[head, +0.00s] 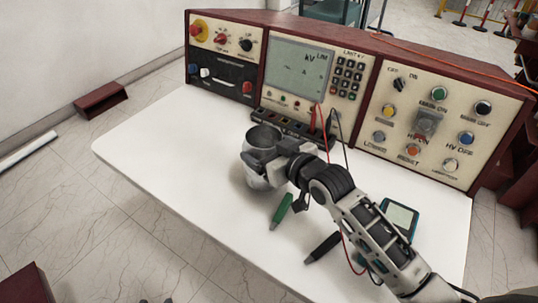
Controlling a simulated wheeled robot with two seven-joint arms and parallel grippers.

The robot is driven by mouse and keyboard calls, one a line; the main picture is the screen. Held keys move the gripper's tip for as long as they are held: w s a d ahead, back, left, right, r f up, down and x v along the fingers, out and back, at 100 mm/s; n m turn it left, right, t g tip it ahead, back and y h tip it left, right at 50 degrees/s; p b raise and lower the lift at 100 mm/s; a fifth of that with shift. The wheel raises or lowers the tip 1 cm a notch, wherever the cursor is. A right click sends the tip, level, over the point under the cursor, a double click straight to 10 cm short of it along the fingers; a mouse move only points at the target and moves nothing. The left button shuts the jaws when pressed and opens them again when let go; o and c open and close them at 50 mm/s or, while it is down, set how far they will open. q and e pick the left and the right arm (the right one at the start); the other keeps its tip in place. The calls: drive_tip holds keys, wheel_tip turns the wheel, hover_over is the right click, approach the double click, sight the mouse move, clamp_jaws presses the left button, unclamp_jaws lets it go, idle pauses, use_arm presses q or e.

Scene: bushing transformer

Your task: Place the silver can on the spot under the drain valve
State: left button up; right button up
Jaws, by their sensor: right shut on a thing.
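The silver can (262,141) is upright and open-topped, over the middle of the white table. My right gripper (279,167) is shut on it, gripping from its right side. The fingers and arm hide part of the can's right side. I cannot tell for sure whether the can's base touches the table. The drain valve and the spot under it do not show. My left gripper is not in view.
A control console (420,110) with buttons and a screen stands along the table's back. A green-handled tool (281,210), a black-handled tool (323,247) and a handheld meter (399,216) lie near my right arm. Red and black leads hang by the console. The table's left part (160,150) is clear.

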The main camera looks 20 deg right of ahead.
drive_tip(key=shift+d+f, duration=0.1)
drive_tip(key=shift+f, duration=0.75)
drive_tip(key=shift+f, duration=0.15)
drive_tip(key=o, duration=1.3)
